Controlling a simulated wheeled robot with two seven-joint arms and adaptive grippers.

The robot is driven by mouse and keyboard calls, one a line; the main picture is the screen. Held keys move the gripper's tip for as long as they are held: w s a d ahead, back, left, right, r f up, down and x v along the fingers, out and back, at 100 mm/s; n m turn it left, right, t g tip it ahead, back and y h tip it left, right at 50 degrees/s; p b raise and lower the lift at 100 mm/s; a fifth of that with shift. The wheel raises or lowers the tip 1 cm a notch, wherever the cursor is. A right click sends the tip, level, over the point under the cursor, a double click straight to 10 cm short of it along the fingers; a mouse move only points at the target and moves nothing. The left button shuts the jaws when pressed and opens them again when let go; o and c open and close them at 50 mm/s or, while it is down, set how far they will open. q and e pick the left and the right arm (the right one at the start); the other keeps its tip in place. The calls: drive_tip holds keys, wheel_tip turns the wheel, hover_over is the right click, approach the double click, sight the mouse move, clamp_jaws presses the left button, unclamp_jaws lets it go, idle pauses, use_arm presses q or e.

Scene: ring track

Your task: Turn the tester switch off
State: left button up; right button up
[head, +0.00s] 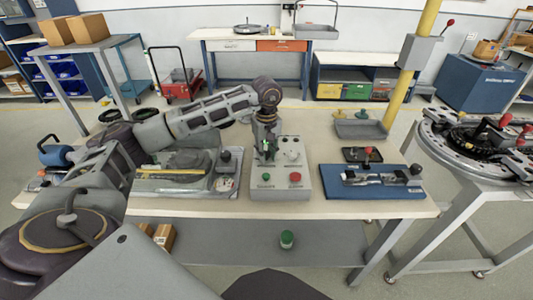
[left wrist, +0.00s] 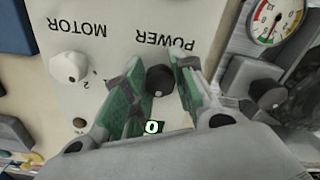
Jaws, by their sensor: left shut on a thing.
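The grey tester box (head: 281,190) stands in the middle of the table's front edge, with a green button (head: 265,177) and a red button (head: 295,177) on its front. My left gripper (head: 268,151) reaches down from above onto the left part of its panel. In the left wrist view, the gripper's green-padded fingers (left wrist: 158,85) are on both sides of the black POWER knob (left wrist: 159,80) and shut on it. A "0" mark (left wrist: 151,127) shows beside the knob. The white MOTOR knob (left wrist: 69,67) is next to it, apart from the fingers. My right gripper is out of view.
A clear-covered tray (head: 170,183) stands left of the tester. A blue fixture board (head: 372,190) lies to its right, with a small dark tray (head: 362,154) behind it. A gauge (left wrist: 275,20) sits close by in the left wrist view. A ring track (head: 480,150) is at the far right.

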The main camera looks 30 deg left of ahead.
sight(267, 152)
use_arm(q)
drive_tip(key=o, duration=1.1)
drive_tip(key=shift+r, duration=6)
